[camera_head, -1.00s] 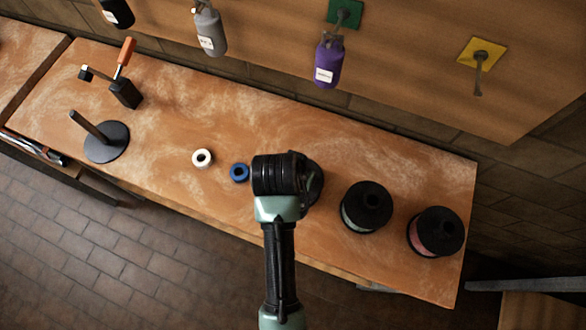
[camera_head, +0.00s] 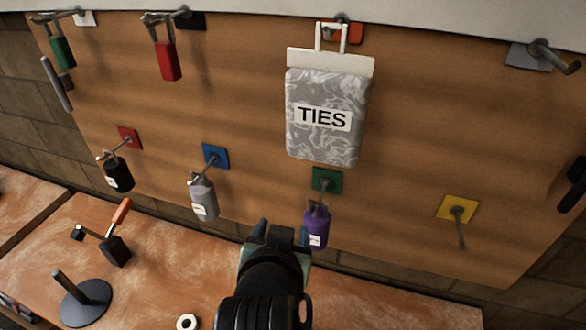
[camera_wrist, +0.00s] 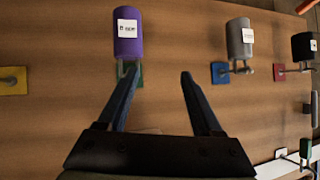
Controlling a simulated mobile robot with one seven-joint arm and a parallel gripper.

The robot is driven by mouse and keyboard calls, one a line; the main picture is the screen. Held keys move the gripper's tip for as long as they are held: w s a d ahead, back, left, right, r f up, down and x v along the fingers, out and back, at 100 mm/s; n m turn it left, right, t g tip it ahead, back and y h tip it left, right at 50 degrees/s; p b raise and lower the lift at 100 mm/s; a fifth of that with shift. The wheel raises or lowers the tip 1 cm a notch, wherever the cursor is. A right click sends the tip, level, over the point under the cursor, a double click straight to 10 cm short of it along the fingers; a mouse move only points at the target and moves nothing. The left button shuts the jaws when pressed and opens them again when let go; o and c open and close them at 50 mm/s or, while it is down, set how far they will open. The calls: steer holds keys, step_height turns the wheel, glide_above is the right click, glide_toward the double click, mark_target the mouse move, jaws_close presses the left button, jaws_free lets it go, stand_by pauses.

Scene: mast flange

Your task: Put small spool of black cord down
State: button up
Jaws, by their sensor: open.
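My gripper (camera_head: 281,232) is raised in front of the wooden panel, close below and left of the hanging purple container in the head view. In the wrist view my gripper (camera_wrist: 160,74) has its two blue-grey fingers spread, with only bare panel between them. No small spool of black cord can be made out in either current view. A small white spool (camera_head: 187,321) stands on the bench at the bottom edge of the head view.
The purple container (camera_head: 317,228) hangs by the green plate (camera_head: 327,180), close to my gripper. Grey (camera_head: 203,198) and black (camera_head: 118,176) containers hang to the left. The yellow-plate hook (camera_head: 458,210) is empty. A TIES bag (camera_head: 325,115) hangs above. A round-based post (camera_head: 85,300) stands on the bench (camera_head: 140,270).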

steer(key=r+t, duration=0.2)
steer(key=r, duration=0.3)
steer(key=w+r+t, duration=0.1)
steer(key=r+t, duration=0.1)
steer(key=r, duration=0.4)
steer(key=w+r+n+t, duration=0.1)
steer(key=r+t, duration=0.1)
steer(key=r, duration=0.4)
steer(key=shift+w+d, duration=0.2)
steer(key=shift+w, duration=0.05)
steer(key=s+r+t, duration=0.5)
steer(key=r, duration=0.7)
steer(key=s+d+r+n+t, duration=0.1)
steer(key=s+r+t, duration=0.3)
steer(key=r, duration=0.9)
steer(key=shift+s+d+t+y, duration=0.2)
steer(key=shift+s+t+y, duration=0.15)
steer(key=shift+s, duration=0.8)
steer(key=shift+f, duration=0.1)
